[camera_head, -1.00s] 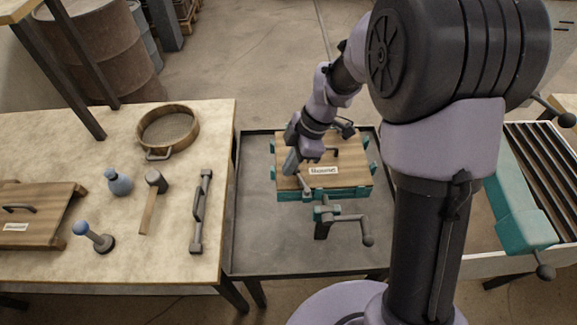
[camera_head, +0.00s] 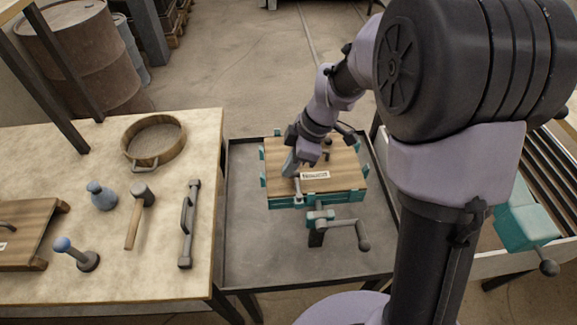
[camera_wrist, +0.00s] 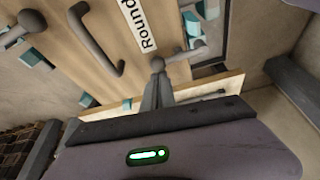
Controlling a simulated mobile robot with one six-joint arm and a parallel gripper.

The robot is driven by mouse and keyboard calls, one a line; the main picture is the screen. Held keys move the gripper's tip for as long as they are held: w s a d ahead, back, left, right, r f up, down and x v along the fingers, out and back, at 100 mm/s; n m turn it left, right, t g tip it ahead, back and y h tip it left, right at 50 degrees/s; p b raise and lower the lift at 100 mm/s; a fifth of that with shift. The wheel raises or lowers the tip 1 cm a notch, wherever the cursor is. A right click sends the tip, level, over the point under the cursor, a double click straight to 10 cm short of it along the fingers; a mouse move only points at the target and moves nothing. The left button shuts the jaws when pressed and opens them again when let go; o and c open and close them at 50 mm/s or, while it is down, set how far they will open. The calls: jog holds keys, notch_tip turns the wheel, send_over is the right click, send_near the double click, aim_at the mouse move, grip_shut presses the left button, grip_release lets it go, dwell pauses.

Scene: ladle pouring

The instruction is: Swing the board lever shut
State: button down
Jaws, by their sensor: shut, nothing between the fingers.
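The wooden board (camera_head: 340,165) with a white label lies on a teal frame (camera_head: 335,196) in the dark tray. A small grey lever (camera_head: 298,190) with a round knob sits at the board's front edge, left of the label. The lever also shows in the wrist view (camera_wrist: 182,54), its knob end nearest me. My gripper (camera_head: 291,170) is shut and empty at the board's front left. In the wrist view my gripper's fingertips (camera_wrist: 157,82) are right at the lever's knob. Whether they touch it I cannot tell.
A grey crank (camera_head: 345,222) stands in front of the board.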

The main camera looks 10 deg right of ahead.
dwell(0.3)
jog(key=a, duration=0.3)
jog(key=shift+w+r, duration=0.35)
jog(key=shift+w, duration=0.05)
jog(key=shift+a+r+p, duration=0.25)
jog(key=shift+r+p, duration=0.5)
jog(key=shift+r, duration=0.5)
jog(key=s+d+r+m+t+p, duration=0.1)
jog(key=s+d+r+m, duration=0.1)
jog(key=s+r+m, duration=0.35)
jog(key=s+d+r+m+t+p, duration=0.1)
jog(key=s+d+r+m+p, duration=0.15)
jog(key=r, duration=0.65)
jog(key=s+d+r+m+t+h+b, duration=0.1)
jog(key=s+d+m+t+h, duration=0.1)
jog(key=s+m, duration=1)
jog(key=shift+s+r+m+t, duration=0.2)
jog(key=shift+s+m+t, duration=0.1)
jog(key=shift+s+t, duration=0.25)
jog(key=shift+w, duration=0.1)
